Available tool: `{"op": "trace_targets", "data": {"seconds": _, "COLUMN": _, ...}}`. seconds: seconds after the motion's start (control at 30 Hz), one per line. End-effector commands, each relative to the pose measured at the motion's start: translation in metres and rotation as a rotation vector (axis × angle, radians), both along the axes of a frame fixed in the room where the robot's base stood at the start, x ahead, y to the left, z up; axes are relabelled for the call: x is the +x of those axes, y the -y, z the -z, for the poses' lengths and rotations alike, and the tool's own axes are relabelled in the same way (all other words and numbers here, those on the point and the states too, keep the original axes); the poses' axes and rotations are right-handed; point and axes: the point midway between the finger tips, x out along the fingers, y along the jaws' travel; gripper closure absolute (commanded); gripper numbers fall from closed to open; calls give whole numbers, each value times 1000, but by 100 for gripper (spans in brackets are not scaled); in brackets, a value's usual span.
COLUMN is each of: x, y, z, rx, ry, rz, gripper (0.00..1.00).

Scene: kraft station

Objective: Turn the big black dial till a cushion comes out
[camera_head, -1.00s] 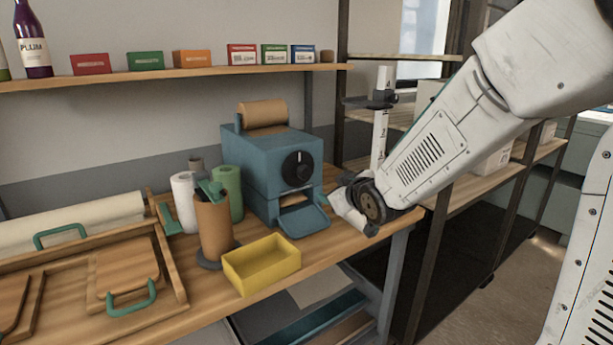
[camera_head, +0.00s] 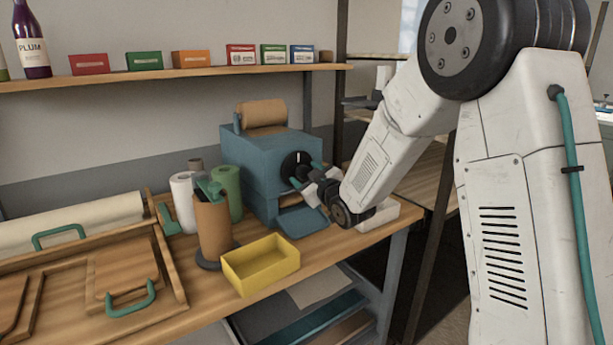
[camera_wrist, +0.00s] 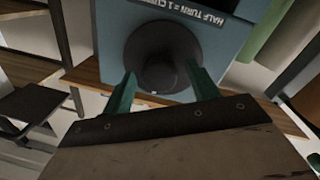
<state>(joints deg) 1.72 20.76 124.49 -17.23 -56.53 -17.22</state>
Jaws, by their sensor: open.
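The big black dial (camera_head: 296,166) is on the front of the blue dispenser (camera_head: 248,158); its white mark points about straight up in the head view. In the wrist view the dial (camera_wrist: 157,55) is close ahead, below a label (camera_wrist: 190,15) partly reading "HALF TURN = 1". My gripper (camera_head: 306,176) is open in front of the dial. Its green fingers (camera_wrist: 158,92) stand left and right of the dial's lower part, with a gap between them. I cannot tell whether they touch it. The dispenser's tray (camera_head: 302,222) is partly hidden by my gripper; no cushion shows on its visible part.
A brown paper roll (camera_head: 263,113) sits on top of the dispenser. A yellow bin (camera_head: 262,266) stands in front of it on the bench. A cardboard tube holder (camera_head: 213,225) and white and green rolls stand to the left. A shelf (camera_head: 180,74) with small boxes runs above.

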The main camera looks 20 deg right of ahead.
Motion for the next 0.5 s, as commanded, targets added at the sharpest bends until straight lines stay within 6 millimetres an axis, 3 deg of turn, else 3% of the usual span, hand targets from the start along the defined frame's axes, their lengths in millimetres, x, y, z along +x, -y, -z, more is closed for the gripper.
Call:
{"op": "trace_targets", "data": {"seconds": 0.27, "x": 3, "y": -1, "z": 0, "rx": 0, "ry": -1, "rz": 0, "gripper": 41}}
{"op": "trace_targets", "data": {"seconds": 0.43, "x": 3, "y": -1, "z": 0, "rx": 0, "ry": -1, "rz": 0, "gripper": 83}}
{"op": "trace_targets", "data": {"seconds": 0.5, "x": 3, "y": -1, "z": 0, "rx": 0, "ry": -1, "rz": 0, "gripper": 85}}
